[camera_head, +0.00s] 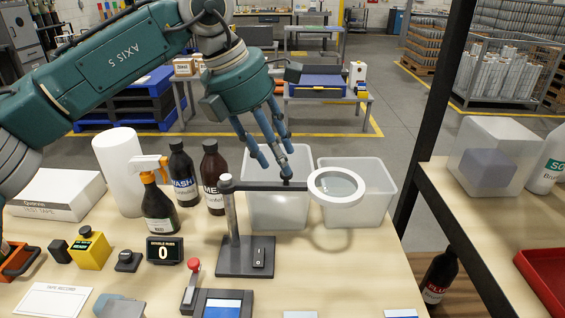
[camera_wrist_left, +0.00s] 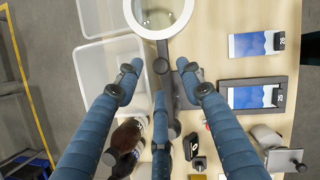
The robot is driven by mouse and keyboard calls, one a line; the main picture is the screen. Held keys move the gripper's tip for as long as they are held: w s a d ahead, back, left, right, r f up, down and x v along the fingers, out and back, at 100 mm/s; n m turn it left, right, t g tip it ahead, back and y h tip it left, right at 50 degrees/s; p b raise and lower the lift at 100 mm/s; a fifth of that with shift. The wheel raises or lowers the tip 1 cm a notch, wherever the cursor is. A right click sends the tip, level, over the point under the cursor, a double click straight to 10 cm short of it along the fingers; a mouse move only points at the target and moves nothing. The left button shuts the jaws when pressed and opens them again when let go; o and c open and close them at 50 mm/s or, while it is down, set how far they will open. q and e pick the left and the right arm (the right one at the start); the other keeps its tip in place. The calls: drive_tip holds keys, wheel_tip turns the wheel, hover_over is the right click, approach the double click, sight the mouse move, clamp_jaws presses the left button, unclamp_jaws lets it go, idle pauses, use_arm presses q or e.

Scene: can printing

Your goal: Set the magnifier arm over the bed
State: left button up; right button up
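The magnifier is a white lens ring (camera_head: 337,187) on a dark horizontal arm (camera_head: 262,187), carried by a post on a dark base (camera_head: 238,262). Its ring points right in the head view, in front of the clear bins; it also shows at the top of the left wrist view (camera_wrist_left: 159,32). The bed appears to be the dark framed unit (camera_head: 250,294) holding a blue-and-white plate, at the front beside a red-knobbed lever. The ring is away from it. My left gripper (camera_head: 275,160) has its three blue fingers spread just above the magnifier arm; contact cannot be told.
Two clear bins (camera_head: 375,215) stand behind the magnifier. Dark bottles (camera_head: 214,178), a spray bottle (camera_head: 159,210) and a white roll (camera_head: 120,170) stand left. A counter display (camera_head: 165,250) sits near the base. A black upright (camera_head: 432,110) rises at right.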

use_arm(q)
drive_tip(key=shift+x, duration=1.7)
clamp_jaws()
